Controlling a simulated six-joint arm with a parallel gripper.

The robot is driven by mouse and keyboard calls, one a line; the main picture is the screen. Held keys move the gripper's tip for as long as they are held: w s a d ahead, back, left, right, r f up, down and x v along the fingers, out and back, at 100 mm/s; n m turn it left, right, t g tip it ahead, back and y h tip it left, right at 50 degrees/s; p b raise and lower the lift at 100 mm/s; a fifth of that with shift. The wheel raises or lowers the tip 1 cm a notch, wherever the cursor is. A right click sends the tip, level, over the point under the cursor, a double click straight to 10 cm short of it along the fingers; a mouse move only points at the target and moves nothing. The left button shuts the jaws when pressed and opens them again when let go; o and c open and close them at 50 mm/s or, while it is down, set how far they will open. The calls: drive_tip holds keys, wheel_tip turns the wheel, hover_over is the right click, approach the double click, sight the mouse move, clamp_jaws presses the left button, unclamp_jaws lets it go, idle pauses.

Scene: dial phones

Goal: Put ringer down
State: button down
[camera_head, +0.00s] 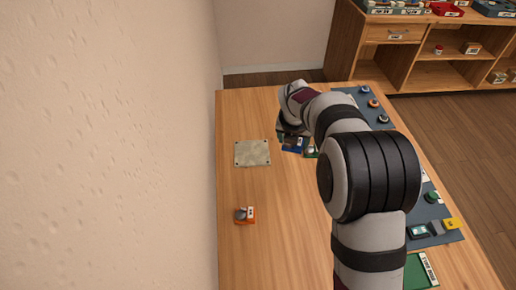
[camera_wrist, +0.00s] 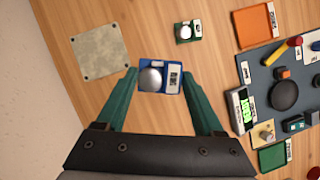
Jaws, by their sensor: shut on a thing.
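My gripper (camera_wrist: 158,75) is shut on a small blue block with a silver dome and a white label, which I take to be the ringer (camera_wrist: 160,84). The ringer sits between the green fingertips in the wrist view. In the head view the ringer (camera_head: 293,145) shows at the end of my arm, near the far part of the table, to the right of a beige square plate (camera_head: 253,153). The plate (camera_wrist: 100,51) lies left of the ringer in the wrist view, bare and apart from it. I cannot tell how high the ringer is above the table.
A green block with a silver dome (camera_wrist: 188,31) lies beyond the ringer. An orange tray (camera_wrist: 257,26) and a blue-grey mat (camera_wrist: 250,70) with several parts are to the right. An orange part (camera_head: 244,215) lies alone nearer me. Wood around the plate is clear; a wall borders the left.

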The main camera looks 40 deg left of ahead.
drive_tip(key=s+a+f, duration=0.1)
drive_tip(key=a+f, duration=0.1)
drive_tip(key=a, duration=0.1)
drive_tip(key=s+a+f, duration=0.1)
drive_tip(key=a+f, duration=0.1)
drive_tip(key=a, duration=0.2)
drive_tip(key=s+a+f, duration=0.1)
drive_tip(key=a+f, duration=0.2)
drive_tip(key=a, duration=0.1)
drive_tip(key=shift+s+a, duration=0.15)
drive_tip(key=shift+s, duration=0.25)
drive_tip(key=shift+a+f, duration=0.1)
drive_tip(key=shift+f, duration=1.9)
drive_tip(key=shift+f, duration=0.1)
unclamp_jaws()
